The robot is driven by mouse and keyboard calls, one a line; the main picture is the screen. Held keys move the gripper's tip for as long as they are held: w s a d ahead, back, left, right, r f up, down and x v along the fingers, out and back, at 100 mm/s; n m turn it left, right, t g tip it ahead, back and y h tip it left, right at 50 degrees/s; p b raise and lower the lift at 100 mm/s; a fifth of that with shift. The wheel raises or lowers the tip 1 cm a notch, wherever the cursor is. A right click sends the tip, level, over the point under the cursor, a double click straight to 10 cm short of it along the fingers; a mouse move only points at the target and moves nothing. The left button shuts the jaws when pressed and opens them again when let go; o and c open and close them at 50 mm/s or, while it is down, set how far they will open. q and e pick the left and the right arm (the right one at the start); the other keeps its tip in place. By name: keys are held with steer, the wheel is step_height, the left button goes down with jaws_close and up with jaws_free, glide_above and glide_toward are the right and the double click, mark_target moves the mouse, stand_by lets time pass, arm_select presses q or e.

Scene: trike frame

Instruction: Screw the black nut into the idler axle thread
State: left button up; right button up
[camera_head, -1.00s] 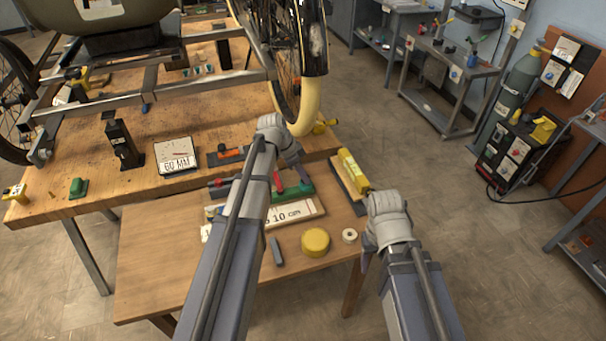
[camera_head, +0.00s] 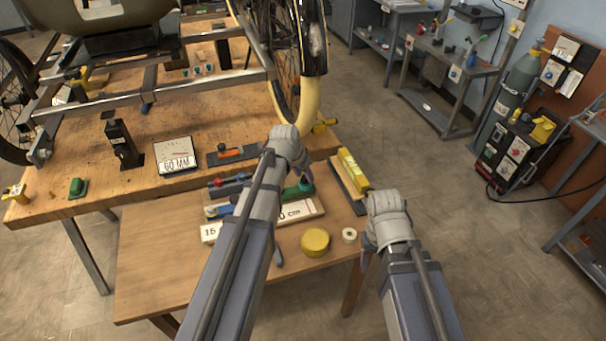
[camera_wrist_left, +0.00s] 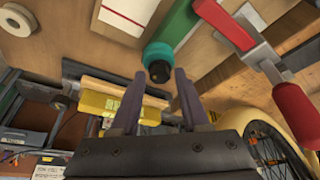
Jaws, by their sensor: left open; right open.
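In the left wrist view a small black round piece (camera_wrist_left: 159,71) sits on a teal round base (camera_wrist_left: 156,54); it may be the black nut, but its thread is not clear. My left gripper (camera_wrist_left: 158,78) is open, its two dark fingers on either side of the black piece without visible contact. In the head view this gripper (camera_head: 305,176) is over the small table, beside a green item (camera_head: 299,191). My right gripper (camera_head: 366,258) is open and empty near the table's right edge, its fingers partly hidden. I cannot make out the idler axle thread.
The trike's wheel (camera_head: 285,75) and frame stand on the wooden bench (camera_head: 110,180) behind. A red-handled clamp (camera_wrist_left: 300,112) lies close to my left gripper.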

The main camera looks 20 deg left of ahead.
arm_select(q)
steer(key=n+y, duration=0.1)
steer(key=n, duration=0.3)
steer(key=shift+d+n+y, duration=0.2)
steer(key=shift+n+y, duration=0.1)
steer(key=shift+y, duration=0.1)
jaws_close()
steer(key=m, duration=0.2)
steer(key=m+h, duration=0.1)
steer(key=m, duration=0.1)
steer(key=m+h, duration=0.1)
steer(key=m, duration=0.1)
steer(key=shift+w+a, duration=0.1)
steer(key=shift+a, duration=0.2)
steer(key=m+h, duration=0.1)
steer(key=m, duration=0.1)
steer(key=m+g, duration=0.1)
steer(key=m, duration=0.1)
steer(key=shift+w+a+m+g+h, duration=0.2)
steer(key=shift+m+g+h, duration=0.1)
steer(key=shift+h, duration=0.1)
steer(key=shift+s+m, duration=0.1)
steer(key=shift+m, duration=0.6)
